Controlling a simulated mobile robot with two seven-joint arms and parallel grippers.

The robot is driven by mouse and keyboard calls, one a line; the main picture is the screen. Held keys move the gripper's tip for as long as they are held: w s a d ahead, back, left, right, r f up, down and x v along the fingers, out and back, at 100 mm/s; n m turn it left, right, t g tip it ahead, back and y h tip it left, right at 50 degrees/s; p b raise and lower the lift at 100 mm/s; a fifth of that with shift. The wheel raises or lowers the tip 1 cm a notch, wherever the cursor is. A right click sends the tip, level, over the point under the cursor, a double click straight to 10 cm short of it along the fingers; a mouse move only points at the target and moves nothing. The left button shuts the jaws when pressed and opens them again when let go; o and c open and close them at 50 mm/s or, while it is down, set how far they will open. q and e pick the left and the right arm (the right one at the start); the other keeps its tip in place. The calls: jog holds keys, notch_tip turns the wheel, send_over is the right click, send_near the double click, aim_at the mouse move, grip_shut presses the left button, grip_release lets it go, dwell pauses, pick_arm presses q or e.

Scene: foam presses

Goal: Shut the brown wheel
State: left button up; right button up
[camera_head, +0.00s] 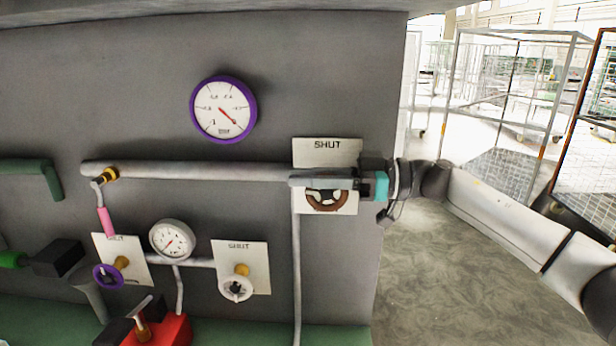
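The brown wheel (327,206) is mounted on the grey wall at the right, in front of a white plate marked SHUT (327,147). Only its lower part shows; its upper part is hidden behind my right gripper (305,182). The gripper reaches in from the right, its fingers lying level across the top of the wheel. I cannot tell whether the fingers touch the rim or how far apart they are. My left gripper is not clearly seen.
A purple-rimmed gauge (223,109) is above left. A thick pipe (200,170) runs left from the wheel. Below are a white wheel (236,288), a purple wheel (108,276), a small gauge (172,239) and a pink-handled lever (105,220). Wire cages (510,100) stand beyond open floor at right.

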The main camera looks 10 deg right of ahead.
grip_shut()
